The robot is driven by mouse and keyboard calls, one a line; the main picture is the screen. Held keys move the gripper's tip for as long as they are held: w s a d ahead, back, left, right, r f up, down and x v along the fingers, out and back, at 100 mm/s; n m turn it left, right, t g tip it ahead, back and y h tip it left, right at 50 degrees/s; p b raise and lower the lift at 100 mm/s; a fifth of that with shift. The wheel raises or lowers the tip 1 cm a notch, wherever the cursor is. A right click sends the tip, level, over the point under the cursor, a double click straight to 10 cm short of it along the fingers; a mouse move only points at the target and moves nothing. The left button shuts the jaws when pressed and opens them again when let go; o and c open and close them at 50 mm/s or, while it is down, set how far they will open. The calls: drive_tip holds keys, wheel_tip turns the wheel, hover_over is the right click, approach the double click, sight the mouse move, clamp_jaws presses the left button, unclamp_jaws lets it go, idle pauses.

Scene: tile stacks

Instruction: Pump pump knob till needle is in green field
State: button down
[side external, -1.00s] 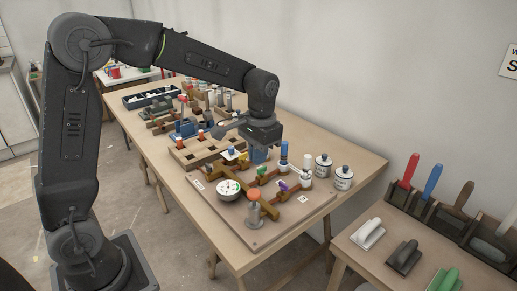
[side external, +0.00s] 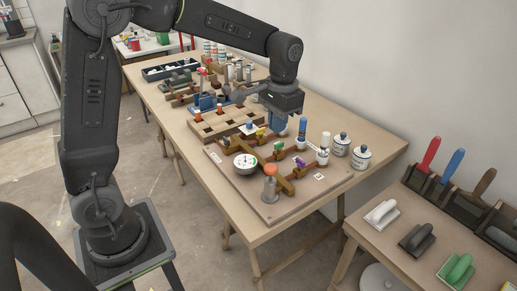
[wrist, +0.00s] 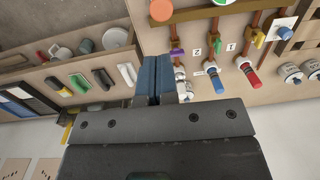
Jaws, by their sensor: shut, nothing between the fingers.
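The pump has an orange knob (side external: 270,170) on a grey post, at the near corner of a wooden board (side external: 264,210). The knob also shows at the top edge of the wrist view (wrist: 162,11). Beside it is a round white gauge (side external: 245,161) with a green patch; the needle is too small to read. The gauge is mostly cut off in the wrist view. My gripper (wrist: 153,78), with blue fingers, is shut and empty. In the side view it is above the far part of the board, apart from the knob, its fingertips partly lost among the parts there.
Brown pipes with coloured valves cross the board. A blue-topped cylinder (side external: 302,128) and a white cylinder (side external: 323,149) stand at its right. Two white jars (side external: 361,158) are beyond them. A wooden block with holes (side external: 221,124) lies behind. Trowels lie on the right table.

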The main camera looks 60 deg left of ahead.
sight(271, 168)
drive_tip(key=r, duration=0.2)
drive_tip(key=shift+s+d+r, duration=0.15)
drive_tip(key=shift+s+r, duration=0.15)
drive_tip(key=shift+r, duration=0.05)
drive_tip(key=f, duration=1.4)
drive_tip(key=shift+s+a, duration=0.1)
drive_tip(key=shift+a, duration=0.3)
drive_tip(key=shift+f, duration=0.15)
drive_tip(key=shift+f, duration=1.45)
drive_tip(key=shift+s, duration=0.1)
